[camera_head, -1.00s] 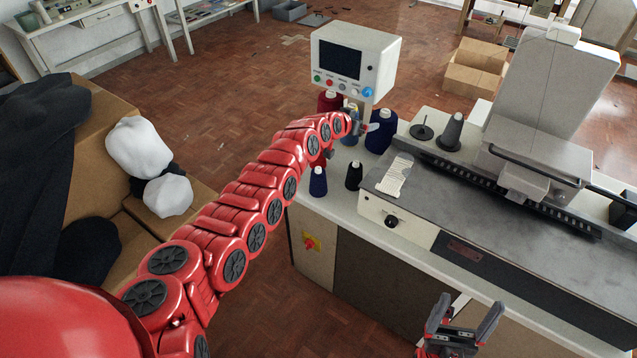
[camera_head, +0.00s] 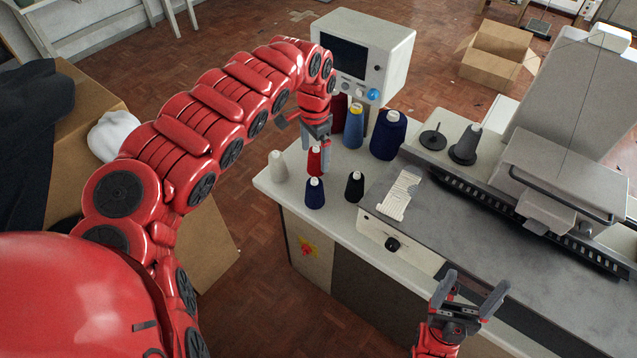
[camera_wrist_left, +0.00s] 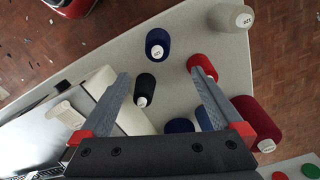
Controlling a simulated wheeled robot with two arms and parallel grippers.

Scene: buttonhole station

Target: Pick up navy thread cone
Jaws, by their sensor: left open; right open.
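A small navy thread cone (camera_head: 315,193) stands upright at the front left of the station top. It also shows in the left wrist view (camera_wrist_left: 157,43), just beyond my fingertips. A larger navy cone (camera_head: 388,136) stands farther back, beside the control box. My left gripper (camera_head: 318,150) points down above the cones, open and empty, a little behind the small navy cone. In the left wrist view its open fingers (camera_wrist_left: 160,76) have a black cone (camera_wrist_left: 144,90) and a red cone (camera_wrist_left: 201,68) between or near them. My right gripper (camera_head: 477,283) is open and empty at the front.
A white cone (camera_head: 277,167), a blue cone (camera_head: 354,128) and a dark red cone (camera_head: 338,112) crowd the small cones. The control box (camera_head: 365,50) stands behind them. The buttonhole machine (camera_head: 500,220) is to the right.

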